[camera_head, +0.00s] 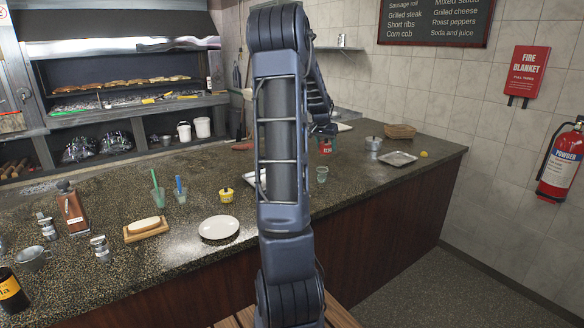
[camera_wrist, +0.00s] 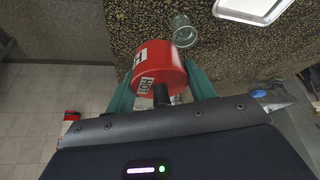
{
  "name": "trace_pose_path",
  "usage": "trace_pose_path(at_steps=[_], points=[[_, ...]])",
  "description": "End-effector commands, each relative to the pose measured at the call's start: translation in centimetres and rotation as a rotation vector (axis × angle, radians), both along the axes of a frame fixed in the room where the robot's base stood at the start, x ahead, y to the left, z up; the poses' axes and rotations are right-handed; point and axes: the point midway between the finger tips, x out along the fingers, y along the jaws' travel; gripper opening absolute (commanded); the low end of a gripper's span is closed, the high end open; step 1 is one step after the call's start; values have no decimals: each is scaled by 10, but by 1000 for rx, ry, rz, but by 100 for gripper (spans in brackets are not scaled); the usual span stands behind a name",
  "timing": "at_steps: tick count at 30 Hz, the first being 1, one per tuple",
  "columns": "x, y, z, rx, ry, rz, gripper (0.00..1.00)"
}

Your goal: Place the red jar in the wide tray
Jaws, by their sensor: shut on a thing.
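The red jar (camera_wrist: 158,66), with a white label, is between the green fingers of my gripper (camera_wrist: 158,75) in the wrist view. My gripper is shut on it. In the head view the red jar (camera_head: 326,147) is just right of my arm, over the far part of the counter; whether it touches the counter is unclear. A pale tray (camera_head: 250,180) is mostly hidden behind my arm; a tray also shows at the top right of the wrist view (camera_wrist: 254,8). A second, metallic tray (camera_head: 398,159) lies right of the jar. I cannot tell which tray is the wide one.
A clear glass (camera_head: 321,174) stands near the jar and shows close beside it in the wrist view (camera_wrist: 184,32). A metal pot (camera_head: 373,147) and a yellow item (camera_head: 424,154) are near the metallic tray. A yellow jar (camera_head: 226,195) and white plate (camera_head: 219,228) are left.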

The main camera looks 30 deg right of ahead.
Motion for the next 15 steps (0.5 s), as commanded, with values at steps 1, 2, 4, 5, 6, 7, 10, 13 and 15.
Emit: trace_pose_path(at_steps=[1,2,4,5,6,7,10,13,15], points=[[16,3,0,0,0,9,26],[25,5,0,1,1,11,26],[48,11,1,2,1,21,26],[59,14,1,2,2,25,26],[73,18,2,3,1,30,26],[83,21,2,2,2,34,26],[119,36,3,3,2,49,26],[154,53,4,1,2,66,26],[177,65,4,1,1,77,26]])
